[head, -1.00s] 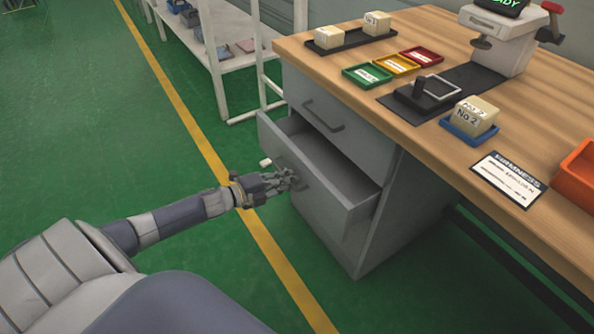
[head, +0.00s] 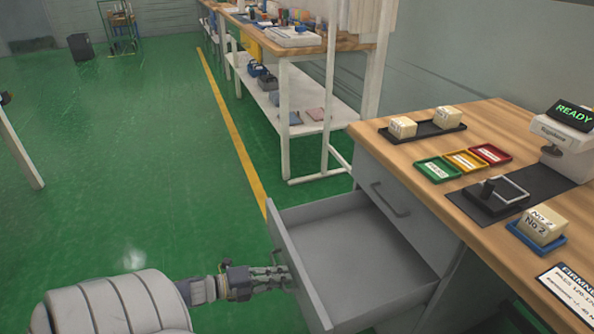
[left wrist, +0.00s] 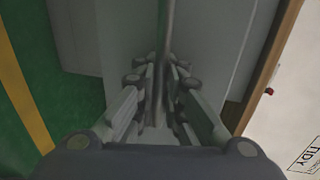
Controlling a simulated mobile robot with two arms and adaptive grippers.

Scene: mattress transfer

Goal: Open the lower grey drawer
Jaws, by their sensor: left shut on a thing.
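The lower grey drawer (head: 350,250) is pulled well out of the grey cabinet under the wooden table, and its inside looks empty. My left gripper (head: 284,276) is at the drawer's front panel in the head view. In the left wrist view the fingers of my left gripper (left wrist: 166,82) are closed around the grey handle bar (left wrist: 167,35). The handle is mostly hidden by the fingers in the head view. The upper drawer, with its own handle (head: 390,199), is shut. My right gripper is not in view.
The wooden table (head: 420,155) holds a black tray with two blocks, small green, yellow and red trays, a No. 2 block on a blue tray and a READY device. A white shelf rack stands behind. Green floor left of the drawer is clear.

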